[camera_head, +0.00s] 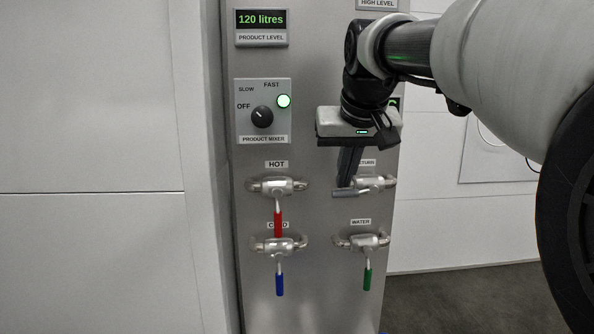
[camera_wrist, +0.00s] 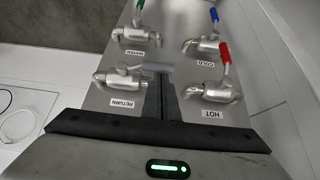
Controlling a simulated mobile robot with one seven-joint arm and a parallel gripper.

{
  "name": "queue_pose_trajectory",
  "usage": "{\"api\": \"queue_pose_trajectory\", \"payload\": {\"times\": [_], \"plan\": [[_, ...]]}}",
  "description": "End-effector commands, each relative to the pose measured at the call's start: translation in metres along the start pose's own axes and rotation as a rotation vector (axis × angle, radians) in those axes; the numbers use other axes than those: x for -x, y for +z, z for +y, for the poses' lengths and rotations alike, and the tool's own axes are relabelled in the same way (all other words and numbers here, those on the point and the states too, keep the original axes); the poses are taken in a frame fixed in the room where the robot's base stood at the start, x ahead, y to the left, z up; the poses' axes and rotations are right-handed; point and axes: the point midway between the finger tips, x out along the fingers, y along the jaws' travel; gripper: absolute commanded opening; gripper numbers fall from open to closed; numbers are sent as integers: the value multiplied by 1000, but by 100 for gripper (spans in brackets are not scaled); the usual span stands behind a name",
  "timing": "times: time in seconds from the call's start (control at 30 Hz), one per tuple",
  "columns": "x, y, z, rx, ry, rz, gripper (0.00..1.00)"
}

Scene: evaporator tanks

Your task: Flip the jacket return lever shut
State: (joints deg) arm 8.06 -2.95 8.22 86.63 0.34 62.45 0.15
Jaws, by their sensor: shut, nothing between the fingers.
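The jacket return valve (camera_head: 374,183) sits on the steel panel under a partly covered RETURN label. Its grey lever (camera_head: 350,193) points left, about level, along the pipe. In the wrist view the return valve (camera_wrist: 118,79) is left of the fingers and the grey lever (camera_wrist: 156,67) crosses just beyond their tips. My gripper (camera_head: 346,182) is shut and empty, pointing down, with its fingertips right at the lever. It also shows in the wrist view (camera_wrist: 162,88). I cannot tell whether the fingers touch the lever.
The HOT valve's red lever (camera_head: 278,223), COLD valve's blue lever (camera_head: 280,284) and WATER valve's green lever (camera_head: 367,280) hang down. A mixer knob (camera_head: 262,117) and a 120 litres display (camera_head: 261,20) are higher up. Free space lies in front of the white wall (camera_head: 90,250).

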Motion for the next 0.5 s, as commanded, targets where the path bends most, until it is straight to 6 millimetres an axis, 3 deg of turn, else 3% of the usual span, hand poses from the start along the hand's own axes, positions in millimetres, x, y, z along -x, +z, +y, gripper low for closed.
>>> {"api": "queue_pose_trajectory", "payload": {"times": [0.5], "plan": [[-4,3,-3,38,56,-2,0]]}}
